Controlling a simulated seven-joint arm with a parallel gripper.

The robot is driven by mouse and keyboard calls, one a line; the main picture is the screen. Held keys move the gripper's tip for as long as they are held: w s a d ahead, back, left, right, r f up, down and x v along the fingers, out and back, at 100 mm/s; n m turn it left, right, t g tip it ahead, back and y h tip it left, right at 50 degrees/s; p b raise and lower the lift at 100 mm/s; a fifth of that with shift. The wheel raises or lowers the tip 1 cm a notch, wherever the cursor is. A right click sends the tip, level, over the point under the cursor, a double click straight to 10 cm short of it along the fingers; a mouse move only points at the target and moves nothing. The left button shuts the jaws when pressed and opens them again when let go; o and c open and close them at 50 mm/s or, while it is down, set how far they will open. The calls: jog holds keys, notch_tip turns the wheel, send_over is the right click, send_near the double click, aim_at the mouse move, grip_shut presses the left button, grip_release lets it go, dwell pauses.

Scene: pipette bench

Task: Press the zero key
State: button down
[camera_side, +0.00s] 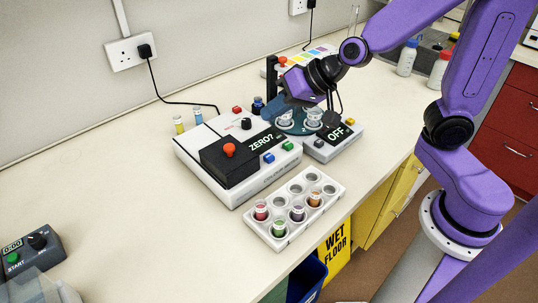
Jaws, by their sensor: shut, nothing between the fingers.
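A white instrument with a black block (222,168) stands on the bench, and its display (262,142) reads "ZERO?". A blue key (268,157) and a green key (288,146) sit on its front right part, below the display. A red button (229,149) tops the black block. I cannot read which key is marked zero. My gripper (272,114) is shut and empty, pointing down and left above the back right of this instrument, behind the display. Its fingertips are small and partly lost against the dark parts, so contact cannot be told.
A white rack (262,236) with several coloured vials is in front. The left bench is mostly clear.

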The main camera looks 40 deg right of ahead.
aim_at(273, 156)
jog(key=shift+a+f, duration=0.1)
jog(key=shift+f, duration=4.05)
jog(key=shift+f, duration=0.15)
jog(key=shift+f, duration=0.3)
jog(key=shift+f, duration=0.45)
jog(key=shift+r, duration=0.1)
jog(key=shift+s+r, duration=0.1)
jog(key=shift+r, duration=0.65)
jog(key=shift+r, duration=2.55)
